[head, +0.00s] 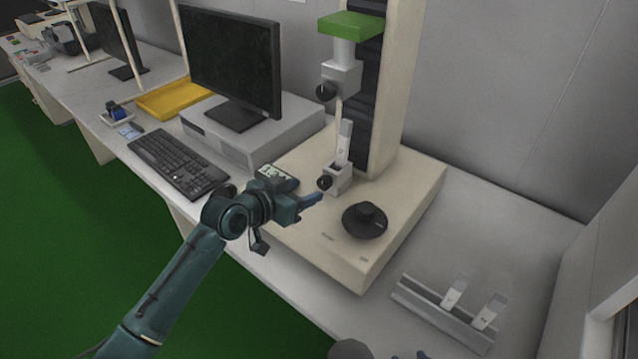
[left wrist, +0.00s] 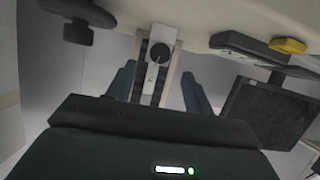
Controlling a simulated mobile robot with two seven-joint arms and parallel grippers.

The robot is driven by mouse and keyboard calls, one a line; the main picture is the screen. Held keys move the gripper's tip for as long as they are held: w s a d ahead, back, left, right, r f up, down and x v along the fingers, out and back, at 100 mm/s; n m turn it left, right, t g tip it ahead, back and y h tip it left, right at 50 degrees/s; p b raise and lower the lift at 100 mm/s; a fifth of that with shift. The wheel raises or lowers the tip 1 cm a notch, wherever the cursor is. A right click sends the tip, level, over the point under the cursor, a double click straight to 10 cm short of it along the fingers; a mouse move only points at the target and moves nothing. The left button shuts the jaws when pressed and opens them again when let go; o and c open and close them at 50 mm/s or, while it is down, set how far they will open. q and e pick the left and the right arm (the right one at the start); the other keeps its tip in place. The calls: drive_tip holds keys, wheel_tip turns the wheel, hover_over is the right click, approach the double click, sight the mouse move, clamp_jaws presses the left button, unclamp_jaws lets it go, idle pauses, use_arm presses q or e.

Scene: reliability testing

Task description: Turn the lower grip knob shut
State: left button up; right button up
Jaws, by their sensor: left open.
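The lower grip (head: 338,180) is a small grey block on the cream base of the test machine. Its black lower grip knob (head: 324,183) faces my left gripper (head: 314,199). A pale strip (head: 344,143) stands upright in this grip. My left gripper is open, its fingers just in front of the knob. In the left wrist view the knob (left wrist: 160,53) shows a pale mark line and lies between the two spread fingers, apart from both. The upper grip (head: 341,78) has a similar black knob (head: 325,91). Dark tips at the head view's bottom edge may be my right gripper (head: 410,355).
A black round dial (head: 365,220) sits on the base, right of the lower grip. A dark handset (head: 279,178) lies close behind my left gripper. The monitor (head: 232,65) and keyboard (head: 178,163) are left. A rack (head: 440,312) holding pale strips stands front right.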

sight(322, 185)
use_arm(q)
drive_tip(key=x, duration=0.6)
drive_tip(key=shift+w+d+f, duration=0.1)
drive_tip(key=shift+w+d, duration=0.1)
drive_tip(key=shift+w, duration=0.15)
drive_tip(key=c, duration=1)
drive_tip(key=shift+o, duration=0.2)
drive_tip(key=shift+s+d+m+t+y+p, duration=0.15)
drive_tip(key=shift+m+t+y+p, duration=0.5)
drive_tip(key=shift+m+p, duration=0.45)
drive_tip(key=shift+m+t+y, duration=0.45)
drive_tip(key=shift+m+y, duration=0.2)
drive_tip(key=shift+m, duration=0.65)
drive_tip(key=shift+f, duration=0.1)
